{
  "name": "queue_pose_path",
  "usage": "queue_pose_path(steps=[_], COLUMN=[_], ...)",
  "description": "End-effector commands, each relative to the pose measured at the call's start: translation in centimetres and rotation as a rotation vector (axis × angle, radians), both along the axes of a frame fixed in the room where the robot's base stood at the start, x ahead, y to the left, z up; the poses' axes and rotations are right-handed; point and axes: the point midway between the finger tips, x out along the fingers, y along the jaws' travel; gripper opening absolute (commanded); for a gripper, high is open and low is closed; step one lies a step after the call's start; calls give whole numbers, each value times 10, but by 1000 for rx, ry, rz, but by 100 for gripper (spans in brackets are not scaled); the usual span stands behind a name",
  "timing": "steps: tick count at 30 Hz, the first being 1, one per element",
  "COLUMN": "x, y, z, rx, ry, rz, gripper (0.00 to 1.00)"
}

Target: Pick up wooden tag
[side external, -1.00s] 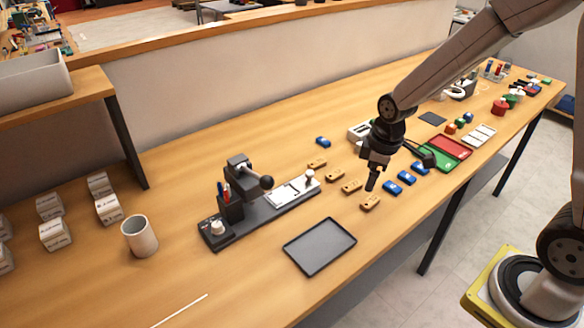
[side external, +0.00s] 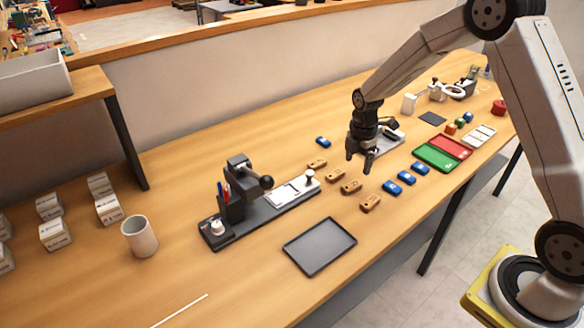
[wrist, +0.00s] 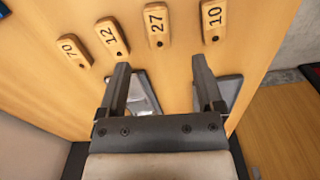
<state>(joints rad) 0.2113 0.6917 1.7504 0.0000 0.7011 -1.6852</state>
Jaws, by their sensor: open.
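Several small wooden tags lie in a slanting row on the table. In the side view they run from the far tag (side external: 317,163) through two middle tags (side external: 334,176) (side external: 351,187) to the near tag (side external: 370,203). In the wrist view the tags read 70 (wrist: 73,50), 12 (wrist: 112,37), 27 (wrist: 157,25) and 10 (wrist: 213,20). My gripper (side external: 359,160) points down above the table, just behind the row, open and empty. In the wrist view its fingertips (wrist: 160,65) are apart, with the tags beyond them.
Several blue tags (side external: 405,178) lie right of the row. A green tray (side external: 434,157) and a red tray (side external: 450,146) sit farther right. The laser marker fixture (side external: 260,212) is on the left, with an empty dark tray (side external: 319,246) in front. A mug (side external: 139,236) stands far left.

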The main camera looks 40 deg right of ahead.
Motion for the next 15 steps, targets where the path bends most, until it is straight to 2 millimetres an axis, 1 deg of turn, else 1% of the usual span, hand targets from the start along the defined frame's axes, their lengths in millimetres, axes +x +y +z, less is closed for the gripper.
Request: queue_pose_path(steps=[5, 12, 15], x=[0, 0, 0], y=[0, 0, 0], z=[-5, -23, -26], rx=[0, 0, 0], ry=[0, -1, -1], rz=[-1, -2, -2], gripper=[85, 85, 85])
